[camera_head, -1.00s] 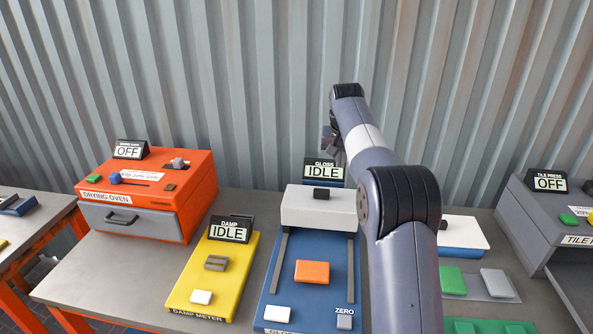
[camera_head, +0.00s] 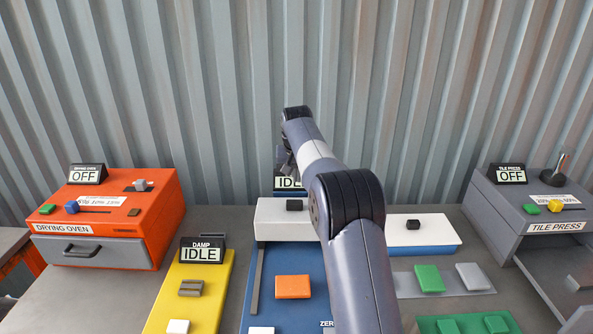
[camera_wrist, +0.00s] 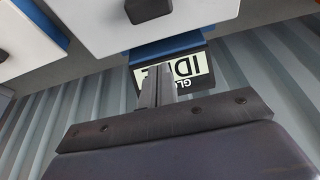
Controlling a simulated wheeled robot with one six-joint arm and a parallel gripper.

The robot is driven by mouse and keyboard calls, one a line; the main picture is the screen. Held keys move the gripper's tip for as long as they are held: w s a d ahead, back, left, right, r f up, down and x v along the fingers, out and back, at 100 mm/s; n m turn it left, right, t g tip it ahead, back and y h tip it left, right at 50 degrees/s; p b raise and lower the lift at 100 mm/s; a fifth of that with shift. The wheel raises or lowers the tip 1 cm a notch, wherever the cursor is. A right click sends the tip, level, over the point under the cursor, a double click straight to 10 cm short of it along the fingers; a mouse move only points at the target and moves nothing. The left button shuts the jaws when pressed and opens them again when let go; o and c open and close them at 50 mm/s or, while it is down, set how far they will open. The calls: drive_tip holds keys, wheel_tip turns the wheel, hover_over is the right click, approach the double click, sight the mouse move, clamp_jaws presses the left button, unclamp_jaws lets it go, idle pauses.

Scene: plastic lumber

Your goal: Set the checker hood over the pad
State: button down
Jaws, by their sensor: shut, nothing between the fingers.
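The white checker hood (camera_head: 283,218) with a black knob (camera_head: 294,205) sits at the back of the blue gloss checker (camera_head: 315,312). A dark rail (camera_head: 256,283) runs forward along its left side. An orange tile (camera_head: 293,287) lies on the blue bed in front of the hood; I cannot make out the pad. My gripper (camera_head: 284,160) is above and behind the hood, in front of the gloss display. In the wrist view, my gripper (camera_wrist: 157,86) is shut and empty, across the IDLE display (camera_wrist: 185,72), apart from the hood (camera_wrist: 108,22) and its knob (camera_wrist: 148,9).
The yellow damp meter (camera_head: 204,272) is left of the checker, and the orange drying oven (camera_head: 150,205) beyond it. A white-topped blue unit (camera_head: 425,232) stands close on the right, with the grey tile press (camera_head: 500,205) farther right. A corrugated wall (camera_head: 420,90) closes the back.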

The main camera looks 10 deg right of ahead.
drive_tip(key=x, duration=0.5)
drive_tip(key=shift+f+p, duration=0.1)
drive_tip(key=shift+p, duration=0.25)
drive_tip(key=shift+s+a, duration=0.2)
drive_tip(key=shift+s, duration=0.8)
drive_tip(key=shift+s+a, duration=0.15)
drive_tip(key=shift+s, duration=0.8)
drive_tip(key=shift+s+a+f+b, duration=0.1)
drive_tip(key=shift+s+b, duration=0.3)
drive_tip(key=shift+s, duration=0.1)
drive_tip(key=s+a+b, duration=0.1)
drive_tip(key=s+b, duration=0.2)
drive_tip(key=s, duration=0.6)
drive_tip(key=s+a+b, duration=0.2)
drive_tip(key=s+b, duration=0.2)
drive_tip(key=s, duration=0.5)
drive_tip(key=shift+a+b, duration=0.3)
drive_tip(key=shift+s, duration=0.1)
